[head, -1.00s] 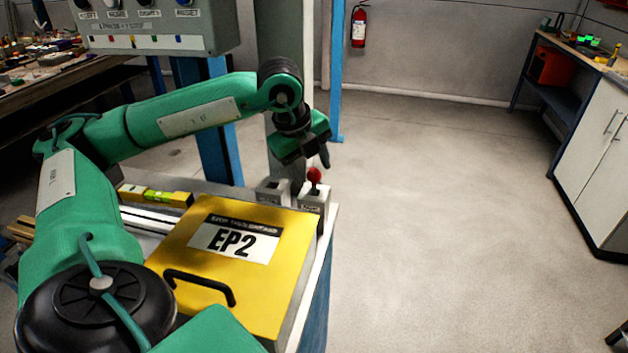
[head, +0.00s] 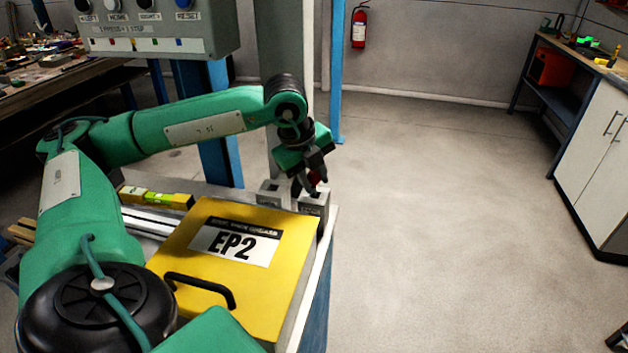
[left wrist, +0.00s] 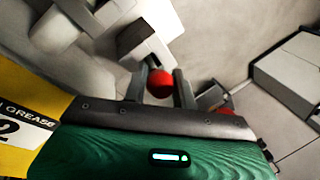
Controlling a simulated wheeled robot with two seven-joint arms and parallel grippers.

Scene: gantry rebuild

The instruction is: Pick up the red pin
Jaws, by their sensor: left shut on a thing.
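The red pin (head: 315,179) shows as a red ball-shaped head at the grey block (head: 313,201) on the far right corner of the bench. My left gripper (head: 310,184) is down at this block, its fingers shut on the pin's head. In the left wrist view the round red head (left wrist: 160,84) sits between the two fingers. The pin's shaft is hidden, so I cannot tell whether it is in the block. My right gripper is in neither view.
A yellow case (head: 206,311) marked EP2 with a black handle lies in front of the blocks. A second grey block (head: 270,193) stands just left. A yellow level (head: 158,197) lies further left. A grey control box (head: 160,30) hangs above. Open floor lies right.

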